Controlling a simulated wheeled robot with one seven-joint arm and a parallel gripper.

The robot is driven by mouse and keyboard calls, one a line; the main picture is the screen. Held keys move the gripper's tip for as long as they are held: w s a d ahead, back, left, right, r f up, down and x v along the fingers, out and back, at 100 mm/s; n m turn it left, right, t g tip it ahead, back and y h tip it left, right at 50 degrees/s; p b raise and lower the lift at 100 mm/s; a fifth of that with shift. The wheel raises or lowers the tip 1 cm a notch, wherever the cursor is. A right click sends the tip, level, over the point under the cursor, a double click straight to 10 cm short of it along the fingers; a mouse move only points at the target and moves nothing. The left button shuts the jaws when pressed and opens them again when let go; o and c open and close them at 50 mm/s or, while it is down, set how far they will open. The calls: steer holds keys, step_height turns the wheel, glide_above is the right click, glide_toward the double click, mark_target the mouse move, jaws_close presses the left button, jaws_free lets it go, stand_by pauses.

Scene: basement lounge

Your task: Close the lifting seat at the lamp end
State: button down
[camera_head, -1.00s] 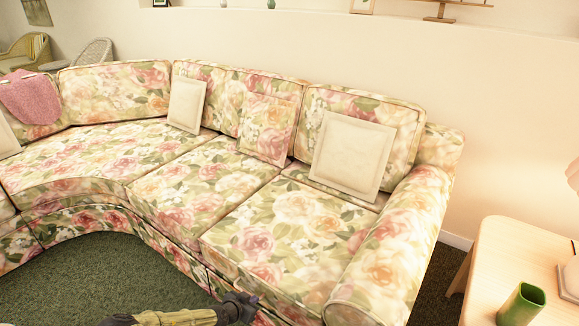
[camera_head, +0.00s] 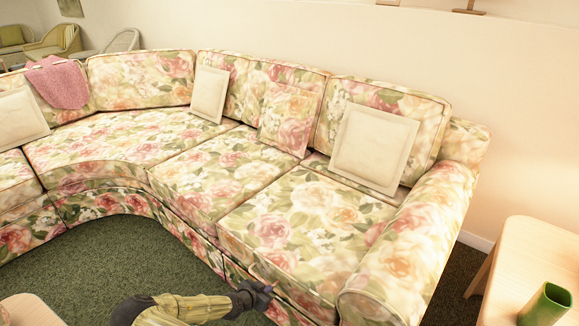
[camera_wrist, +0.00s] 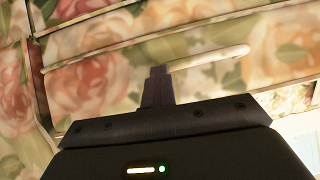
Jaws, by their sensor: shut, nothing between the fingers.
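The floral seat at the lamp end (camera_head: 300,235) is the right-hand seat of the sofa, beside the rolled armrest (camera_head: 420,250). Its top looks about level with the neighbouring seat (camera_head: 195,165); a small gap cannot be ruled out. My gripper (camera_head: 262,290) is low at the front of this seat. In the wrist view its fingers (camera_wrist: 157,88) are shut and empty, close to floral panels (camera_wrist: 90,75). A pale bar (camera_wrist: 210,58) runs along a panel just right of the fingertips; whether they touch it I cannot tell.
A cream cushion (camera_head: 373,148) leans on the backrest behind the seat. A wooden side table (camera_head: 525,245) with a green cup (camera_head: 547,304) stands right of the armrest. Green carpet (camera_head: 125,265) lies open in front. A wooden surface (camera_head: 30,310) shows at bottom left.

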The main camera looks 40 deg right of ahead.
steer(key=shift+s+f, duration=0.25)
steer(key=shift+f, duration=0.45)
steer(key=p+v, duration=0.3)
steer(key=v, duration=1.1)
steer(key=shift+r, duration=0.25)
steer(key=shift+w, duration=0.1)
